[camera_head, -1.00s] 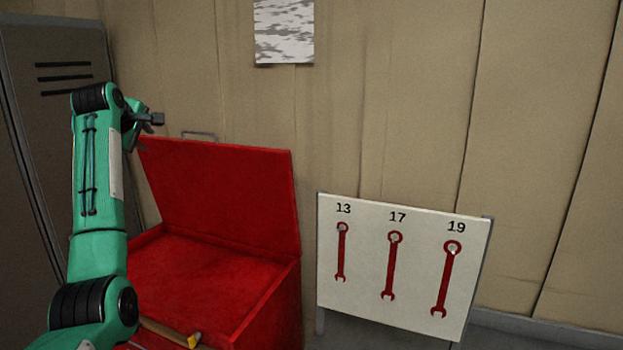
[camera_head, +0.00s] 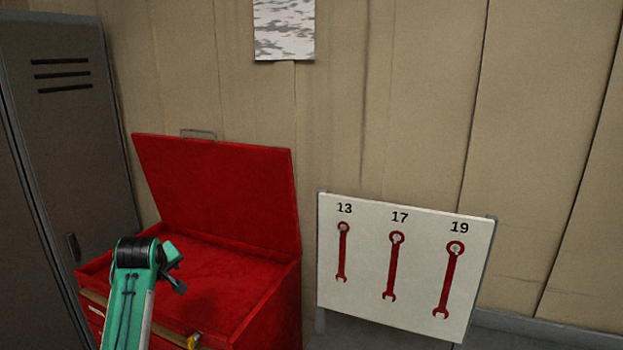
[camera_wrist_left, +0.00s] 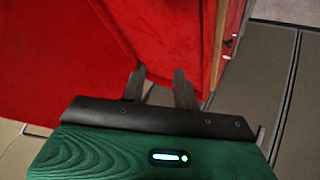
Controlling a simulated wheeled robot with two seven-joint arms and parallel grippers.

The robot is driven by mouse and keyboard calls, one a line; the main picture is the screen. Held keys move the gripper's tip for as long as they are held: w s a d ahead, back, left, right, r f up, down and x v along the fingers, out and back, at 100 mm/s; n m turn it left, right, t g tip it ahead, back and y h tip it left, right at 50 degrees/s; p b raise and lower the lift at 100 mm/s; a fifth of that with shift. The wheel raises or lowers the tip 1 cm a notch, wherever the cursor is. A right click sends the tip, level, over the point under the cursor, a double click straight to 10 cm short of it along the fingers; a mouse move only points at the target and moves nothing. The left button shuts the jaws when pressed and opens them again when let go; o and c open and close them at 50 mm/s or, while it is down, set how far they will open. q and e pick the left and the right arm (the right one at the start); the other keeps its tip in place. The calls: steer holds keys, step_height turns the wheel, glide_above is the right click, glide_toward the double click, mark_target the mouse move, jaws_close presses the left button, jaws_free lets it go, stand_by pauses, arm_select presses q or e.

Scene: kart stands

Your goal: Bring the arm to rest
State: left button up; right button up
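My left arm comes up from the bottom left in the head view. Its left gripper (camera_head: 178,287) is in front of the red tool chest (camera_head: 275,310), near its left part. In the left wrist view the two dark fingers of the left gripper (camera_wrist_left: 160,76) stand apart, with a gap and nothing held between them. Red surfaces of the chest (camera_wrist_left: 60,60) lie beyond the fingers. My right gripper is in neither view.
The chest's red lid (camera_head: 225,185) stands open. A grey locker (camera_head: 60,130) is at the left. A white board (camera_head: 370,255) with red wrench shapes marked 13, 17 and 19 stands at the right. A yellow-tipped item (camera_head: 192,341) shows at the chest's front.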

arm_select(q)
steer(key=s+d+f+m+g, duration=0.1)
steer(key=s+d+f+m, duration=0.3)
steer(key=s+f, duration=0.85)
steer(key=s+d+f+m+g+h, duration=0.1)
steer(key=s+d+f+m, duration=0.2)
steer(key=s, duration=0.9)
steer(key=s+d+f+m+g, duration=0.2)
steer(key=s+d+f, duration=0.15)
steer(key=s, duration=0.85)
steer(key=s+d+f+m+g+h, duration=0.1)
steer(key=s+d+f+m, duration=0.25)
steer(key=s, duration=0.85)
step_height(320, 180, down, 31)
steer(key=g+b, duration=0.1)
steer(key=b, duration=0.1)
steer(key=s+a+f, duration=0.2)
steer(key=s+f, duration=0.7)
steer(key=f, duration=0.2)
steer(key=s+a+f+g+b, duration=0.1)
steer(key=s+f, duration=0.9)
steer(key=f, duration=0.1)
steer(key=shift+s+a+f+g, duration=0.15)
steer(key=shift+a+f+g, duration=0.15)
steer(key=shift+a, duration=0.1)
steer(key=shift+n, duration=0.25)
